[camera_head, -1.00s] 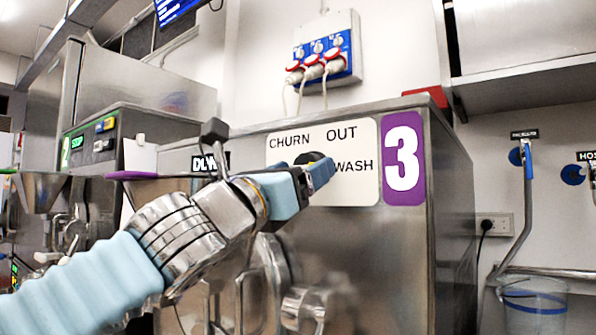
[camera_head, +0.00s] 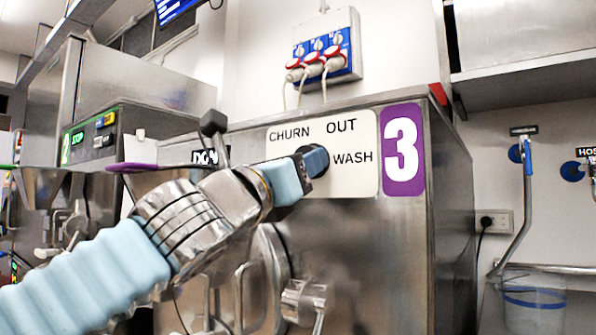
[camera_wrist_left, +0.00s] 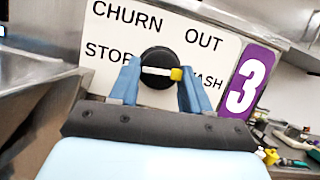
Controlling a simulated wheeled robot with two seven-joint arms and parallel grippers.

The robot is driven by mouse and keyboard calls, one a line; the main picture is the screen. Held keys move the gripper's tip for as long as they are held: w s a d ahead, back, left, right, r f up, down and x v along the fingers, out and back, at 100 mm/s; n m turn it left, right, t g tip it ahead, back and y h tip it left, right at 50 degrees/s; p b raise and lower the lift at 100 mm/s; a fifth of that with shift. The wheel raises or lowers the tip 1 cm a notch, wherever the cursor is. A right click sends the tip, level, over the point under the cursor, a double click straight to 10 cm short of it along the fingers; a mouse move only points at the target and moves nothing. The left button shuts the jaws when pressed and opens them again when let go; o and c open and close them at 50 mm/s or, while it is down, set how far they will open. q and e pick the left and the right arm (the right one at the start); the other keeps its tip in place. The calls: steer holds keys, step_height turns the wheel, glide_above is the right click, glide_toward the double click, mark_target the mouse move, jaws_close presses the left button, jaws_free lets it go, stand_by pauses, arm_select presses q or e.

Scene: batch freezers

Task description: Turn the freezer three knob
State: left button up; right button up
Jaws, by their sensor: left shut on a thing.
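The freezer three knob (camera_wrist_left: 158,56) is round and black with a pale bar across its face. The bar's yellow end points right, toward the WASH label, in the left wrist view. It sits on a white panel (camera_head: 285,147) marked CHURN, OUT and WASH, beside a purple "3" sign (camera_head: 403,150); STOP also shows in the left wrist view. My left gripper (camera_head: 318,163) is at the knob, its blue fingers on either side of it in the left wrist view (camera_wrist_left: 160,84), shut on it. In the head view the fingers and arm hide most of the knob. My right gripper is not in view.
The steel freezer three body (camera_head: 380,260) has a round door fitting (camera_head: 303,300) below the panel. A dark ball-ended lever (camera_head: 213,123) stands behind my left arm. Freezer two (camera_head: 125,125) is at left. A clear bucket (camera_head: 535,305) is at lower right.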

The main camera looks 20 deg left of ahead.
arm_select(q)
steer(key=shift+s+d+n+y+b, duration=0.1)
steer(key=shift+n+y, duration=0.65)
steer(key=shift+n, duration=0.6)
steer(key=shift+w+d+n+y+b, duration=0.15)
steer(key=shift+n+y, duration=0.55)
steer(key=shift+n, duration=0.7)
steer(key=shift+s+a+n+y+b, duration=0.15)
steer(key=shift+n+y, duration=0.6)
steer(key=shift+n, duration=0.6)
steer(key=shift+d, duration=0.1)
steer(key=o, duration=1)
steer(key=shift+o, duration=0.2)
steer(key=b+v, duration=0.2)
steer(key=v, duration=1.1)
steer(key=shift+s+f+b, duration=0.15)
steer(key=shift+s+b, duration=0.2)
steer(key=shift+b, duration=0.05)
